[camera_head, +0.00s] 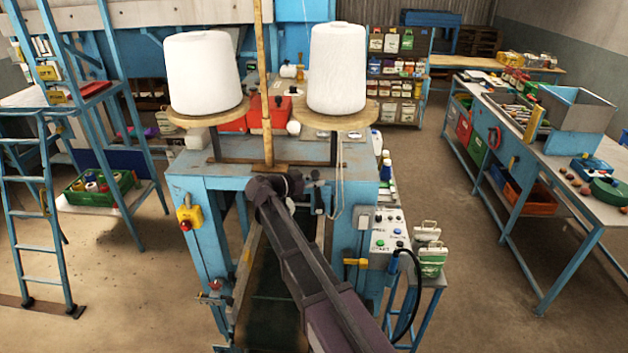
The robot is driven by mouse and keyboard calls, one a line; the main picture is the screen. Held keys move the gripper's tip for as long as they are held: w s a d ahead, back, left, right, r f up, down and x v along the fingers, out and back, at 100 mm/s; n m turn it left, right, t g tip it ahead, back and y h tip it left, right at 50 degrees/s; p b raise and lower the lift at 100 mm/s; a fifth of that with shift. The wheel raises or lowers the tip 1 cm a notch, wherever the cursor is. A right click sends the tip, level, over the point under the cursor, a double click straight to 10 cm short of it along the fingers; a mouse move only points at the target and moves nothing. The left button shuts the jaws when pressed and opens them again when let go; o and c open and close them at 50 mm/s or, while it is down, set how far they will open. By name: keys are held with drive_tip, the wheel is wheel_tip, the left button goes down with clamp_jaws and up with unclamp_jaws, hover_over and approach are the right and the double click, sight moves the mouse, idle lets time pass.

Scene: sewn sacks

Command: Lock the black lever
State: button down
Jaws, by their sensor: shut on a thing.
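My arm reaches up from the lower right to the blue machine frame (215,185). Its dark end, with my gripper (300,183), is small in this view and is at the front top edge of the frame, below the two white cones. My gripper is shut on a small dark part there, which looks like the black lever (315,179). The arm's end hides much of this spot, so the lever's shape and angle cannot be made out.
Two white yarn cones (203,72) (338,68) stand on round wooden plates above the frame. A wooden post (265,90) rises between them. A control box (390,231) is right of the arm. A blue ladder (28,205) stands left. Floor is open at right.

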drive_tip(key=shift+c, duration=2.4)
unclamp_jaws()
drive_tip(key=shift+d, duration=0.1)
drive_tip(key=c, duration=0.8)
drive_tip(key=shift+a+f+n, duration=0.1)
drive_tip(key=shift+a+n, duration=0.1)
drive_tip(key=shift+n, duration=0.1)
clamp_jaws()
drive_tip(key=s+a+f+n+t+h+b, duration=0.1)
drive_tip(key=a+n+b, duration=0.4)
drive_tip(key=n, duration=0.6)
drive_tip(key=s+a+f+n+t+h+b, duration=0.1)
drive_tip(key=s+a+n+t+b, duration=0.3)
drive_tip(key=a+n, duration=0.5)
drive_tip(key=shift+s+a+f+n+h+b, duration=0.35)
drive_tip(key=shift+s+n+b, duration=0.5)
drive_tip(key=shift+n+b, duration=0.35)
drive_tip(key=shift+r, duration=0.1)
